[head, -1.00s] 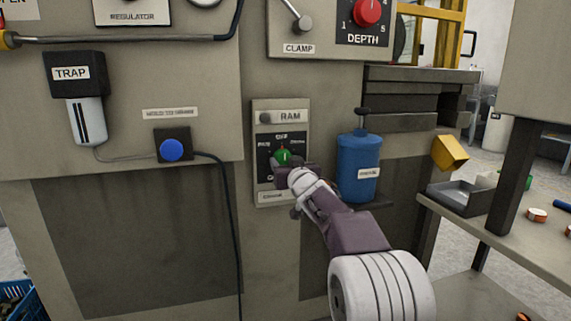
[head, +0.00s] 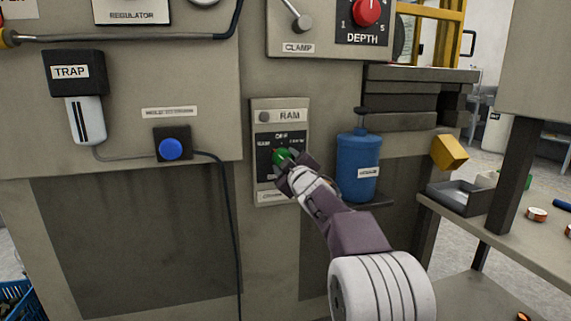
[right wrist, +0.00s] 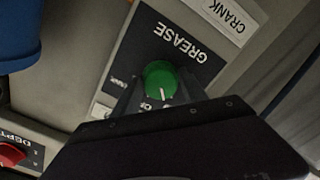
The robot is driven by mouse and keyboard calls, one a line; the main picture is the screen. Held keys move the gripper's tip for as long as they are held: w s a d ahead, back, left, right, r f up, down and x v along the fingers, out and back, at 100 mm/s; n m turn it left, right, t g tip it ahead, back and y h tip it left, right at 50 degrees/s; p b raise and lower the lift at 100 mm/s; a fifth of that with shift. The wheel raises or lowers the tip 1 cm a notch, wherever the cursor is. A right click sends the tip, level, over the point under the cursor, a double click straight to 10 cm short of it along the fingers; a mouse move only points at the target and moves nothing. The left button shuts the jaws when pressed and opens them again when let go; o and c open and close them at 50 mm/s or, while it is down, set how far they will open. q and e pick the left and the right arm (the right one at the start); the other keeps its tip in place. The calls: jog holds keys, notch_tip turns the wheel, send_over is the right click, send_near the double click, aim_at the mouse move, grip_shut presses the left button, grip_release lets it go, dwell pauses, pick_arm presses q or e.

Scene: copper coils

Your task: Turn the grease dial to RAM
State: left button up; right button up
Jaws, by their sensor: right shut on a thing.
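The green grease dial (head: 281,156) sits on a black plate on the grey panel (head: 256,185). My right gripper (head: 284,160) is shut on the dial, and its fingers hide part of it. In the right wrist view the dial (right wrist: 160,80) is between the fingers (right wrist: 160,90), seen nearly upside down below the word GREASE. Its white mark points down in that view, slightly to one side of the OFF label. The dial's other position labels are too small or covered to read. My left gripper is not in view.
A blue bottle (head: 357,165) stands close to the right of the panel on a small shelf. A blue button (head: 171,149) with a hanging cable is to the left. The CLAMP lever (head: 302,22) and red DEPTH knob (head: 367,11) are above.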

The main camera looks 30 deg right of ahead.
jog(key=shift+n, duration=1.5)
jog(key=o, duration=1.3)
jog(key=shift+o, duration=0.2)
jog(key=shift+s, duration=0.1)
jog(key=v, duration=0.9)
jog(key=shift+p, duration=0.4)
